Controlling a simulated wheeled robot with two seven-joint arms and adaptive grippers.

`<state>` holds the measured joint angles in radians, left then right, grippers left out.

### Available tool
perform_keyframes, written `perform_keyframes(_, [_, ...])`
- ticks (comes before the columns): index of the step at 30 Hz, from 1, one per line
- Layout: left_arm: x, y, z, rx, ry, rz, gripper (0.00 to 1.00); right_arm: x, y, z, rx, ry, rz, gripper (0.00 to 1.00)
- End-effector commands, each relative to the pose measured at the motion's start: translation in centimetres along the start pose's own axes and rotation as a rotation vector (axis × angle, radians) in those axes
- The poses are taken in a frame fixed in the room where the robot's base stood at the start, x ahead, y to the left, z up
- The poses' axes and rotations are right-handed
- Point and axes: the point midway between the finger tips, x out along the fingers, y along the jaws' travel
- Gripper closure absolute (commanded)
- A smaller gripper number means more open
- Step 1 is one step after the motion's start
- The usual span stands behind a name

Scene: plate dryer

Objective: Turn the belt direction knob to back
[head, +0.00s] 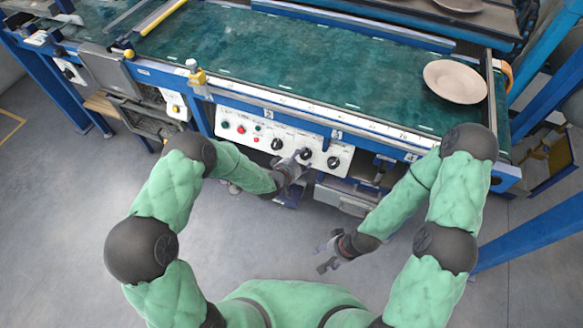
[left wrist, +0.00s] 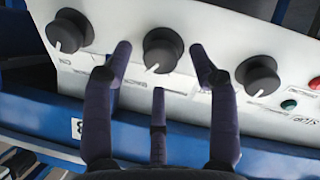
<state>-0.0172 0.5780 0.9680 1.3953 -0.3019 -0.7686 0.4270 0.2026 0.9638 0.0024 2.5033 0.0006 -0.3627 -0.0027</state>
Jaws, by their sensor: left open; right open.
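A white control panel (head: 258,131) on the front of the conveyor carries three black knobs in a row. The middle knob (head: 305,154) also shows in the left wrist view (left wrist: 163,48), its white mark pointing down and slightly left there. The left wrist view also shows a knob on the left (left wrist: 69,31) and one on the right (left wrist: 258,75). Labels are too small to read. My left gripper (head: 300,160) is open, its fingertips on either side of the middle knob; contact cannot be told. My right gripper (head: 325,256) is open and empty, low in front of the conveyor.
The green belt (head: 290,60) runs behind the panel, with a plate (head: 455,82) on its right part. A red button (head: 241,129) and other small buttons are left of the knobs. A blue post (head: 530,225) stands at the right. The floor before the conveyor is clear.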

Motion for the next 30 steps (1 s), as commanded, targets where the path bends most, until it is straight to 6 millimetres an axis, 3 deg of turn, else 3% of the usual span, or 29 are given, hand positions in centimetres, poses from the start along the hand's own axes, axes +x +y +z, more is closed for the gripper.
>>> perform_keyframes(15, [-7.9,0.0,0.1,0.0,-0.003,-0.001,0.41,0.0,0.0,0.0,0.0,0.0,0.0,0.41])
perform_keyframes(21, [-9.4,0.0,0.1,0.001,-0.003,0.0,0.41,0.0,0.0,0.0,0.0,0.0,0.0,0.41])
perform_keyframes(30, [-9.7,0.0,0.2,0.001,-0.004,0.0,0.41,0.0,0.0,0.0,0.0,0.0,0.0,0.41])
